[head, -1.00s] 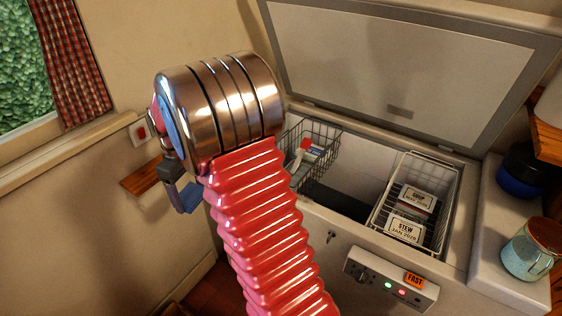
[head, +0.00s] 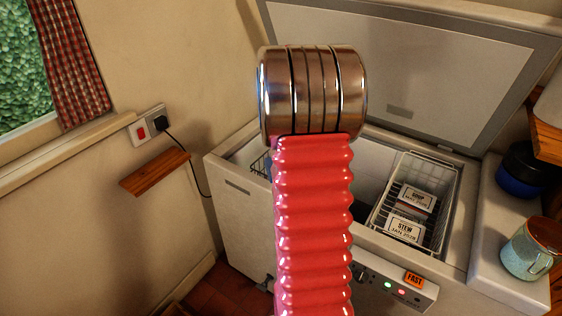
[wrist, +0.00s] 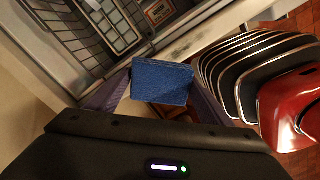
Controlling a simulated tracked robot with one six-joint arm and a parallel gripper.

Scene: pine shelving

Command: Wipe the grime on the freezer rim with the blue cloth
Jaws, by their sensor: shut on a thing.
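My gripper (wrist: 161,88) is shut on the blue cloth (wrist: 162,80), which shows in the wrist view as a folded textured block between the dark jaws. In the head view the gripper and cloth are hidden behind my arm. The chest freezer (head: 240,215) stands open in the head view, with its pale rim (head: 388,243) along the front. The rim also shows in the wrist view (wrist: 215,33), beyond the cloth; the gap between them cannot be told.
A white wire basket (head: 380,215) holds boxes labelled soup and stew. The raised lid (head: 420,75) stands behind. A mug (head: 528,250) and a dark blue pot (head: 520,172) stand on the right ledge. A small wooden shelf (head: 155,173) and a plugged socket (head: 148,125) are at left.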

